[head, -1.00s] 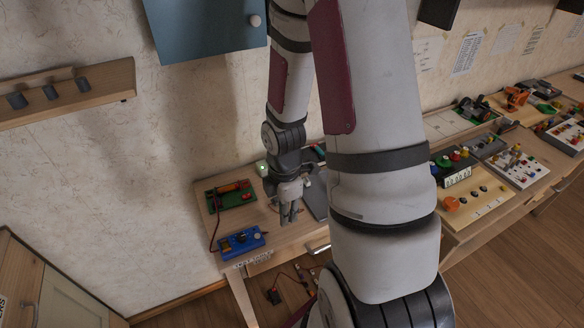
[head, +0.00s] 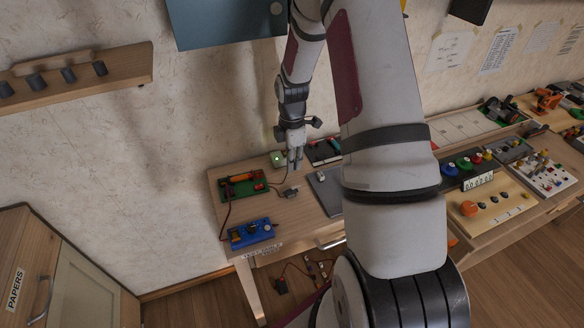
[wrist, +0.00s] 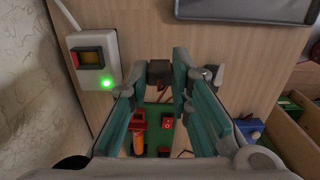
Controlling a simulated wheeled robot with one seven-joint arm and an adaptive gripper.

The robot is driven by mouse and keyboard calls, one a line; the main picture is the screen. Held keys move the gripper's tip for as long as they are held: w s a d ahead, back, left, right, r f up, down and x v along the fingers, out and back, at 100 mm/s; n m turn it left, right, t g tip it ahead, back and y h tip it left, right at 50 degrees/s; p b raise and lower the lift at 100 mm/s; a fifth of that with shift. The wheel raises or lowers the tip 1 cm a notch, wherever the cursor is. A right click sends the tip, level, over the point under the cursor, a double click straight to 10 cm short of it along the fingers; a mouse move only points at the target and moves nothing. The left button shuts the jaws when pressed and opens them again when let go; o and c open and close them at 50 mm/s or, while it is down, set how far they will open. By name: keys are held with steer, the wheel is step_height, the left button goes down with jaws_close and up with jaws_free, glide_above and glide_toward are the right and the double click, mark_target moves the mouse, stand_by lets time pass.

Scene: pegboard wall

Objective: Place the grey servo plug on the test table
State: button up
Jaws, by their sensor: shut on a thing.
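My gripper (head: 296,164) points down above the light wooden test table (head: 268,216). In the wrist view, my gripper (wrist: 165,78) is closed on a small dark block with a thin wire near it, which I take to be the grey servo plug (wrist: 159,72). The plug is between the fingertips and partly hidden by them. In the head view it is too small to make out clearly at the fingertips. A small grey piece (head: 290,192) shows on the table below the fingers.
The table also holds a green board (head: 243,185), a blue box (head: 251,233), a small box with a green light (head: 278,159) and a dark grey flat panel (head: 326,192). Bare wood lies between the boards and the panel. A side table with gadgets (head: 490,200) stands to the right.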

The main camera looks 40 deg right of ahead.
steer(key=shift+f, duration=1.75)
steer(key=shift+f, duration=0.1)
steer(key=o, duration=0.8)
steer(key=shift+o, duration=0.2)
steer(key=shift+r, duration=3.9)
